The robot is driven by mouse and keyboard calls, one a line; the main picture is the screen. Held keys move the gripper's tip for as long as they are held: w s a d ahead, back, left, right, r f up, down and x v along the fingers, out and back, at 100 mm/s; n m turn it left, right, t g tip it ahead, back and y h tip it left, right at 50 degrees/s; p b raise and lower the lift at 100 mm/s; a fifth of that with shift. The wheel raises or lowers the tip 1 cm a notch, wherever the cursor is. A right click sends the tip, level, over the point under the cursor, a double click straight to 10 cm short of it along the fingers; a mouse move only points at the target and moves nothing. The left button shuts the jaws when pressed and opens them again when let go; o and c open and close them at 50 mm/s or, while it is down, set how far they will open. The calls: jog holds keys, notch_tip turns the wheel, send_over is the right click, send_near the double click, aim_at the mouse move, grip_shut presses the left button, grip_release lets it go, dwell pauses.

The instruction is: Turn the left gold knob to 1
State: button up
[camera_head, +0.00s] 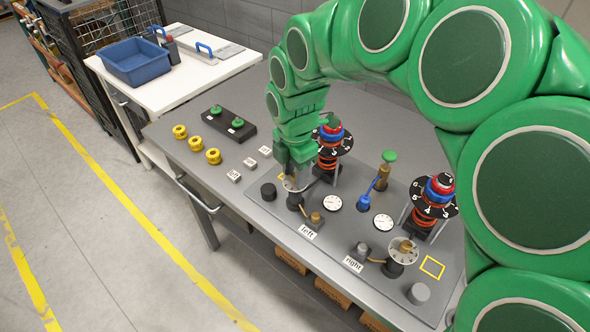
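My gripper (294,170) reaches down over the left station, its fingertips at a pale dial disc (297,184) on a dark post. The fingers cover the middle of this disc, so a knob there, its pointer and the gap between the fingers are hidden. I cannot tell whether it is gripping. A small gold cylinder (316,217) stands beside the "left" label (308,232), with a brass lever near it. At the right station, a gold knob (406,246) sits on another pale dial disc. Its marks are too small to read.
Numbered black discs with red and blue stacks stand behind the left (333,138) and right (437,197) stations. A blue valve (364,202) and a green-topped post (388,158) stand between. Yellow rings (196,144) and white label blocks (249,162) lie to the left.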

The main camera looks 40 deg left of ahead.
jog(key=shift+o, duration=0.4)
jog(key=shift+r, duration=0.15)
notch_tip(320, 180, up, 8)
jog(key=shift+f, duration=0.2)
dwell(0.5)
jog(key=w+d+r+m, duration=0.1)
jog(key=d+r+m, duration=0.1)
jog(key=d+m, duration=0.8)
jog(key=w+d+r+m, duration=0.15)
jog(key=d+m, duration=0.25)
jog(key=d, duration=1.2)
jog(key=s+d+f+m+g, duration=0.1)
jog(key=s+d+f+m, duration=0.1)
jog(key=s+d+m, duration=0.5)
jog(key=s+d+f+m, duration=0.2)
jog(key=s+d+m, duration=0.6)
jog(key=d+m, duration=0.4)
jog(key=d, duration=0.3)
jog(key=shift+s+g, duration=0.2)
jog(key=shift+g, duration=0.2)
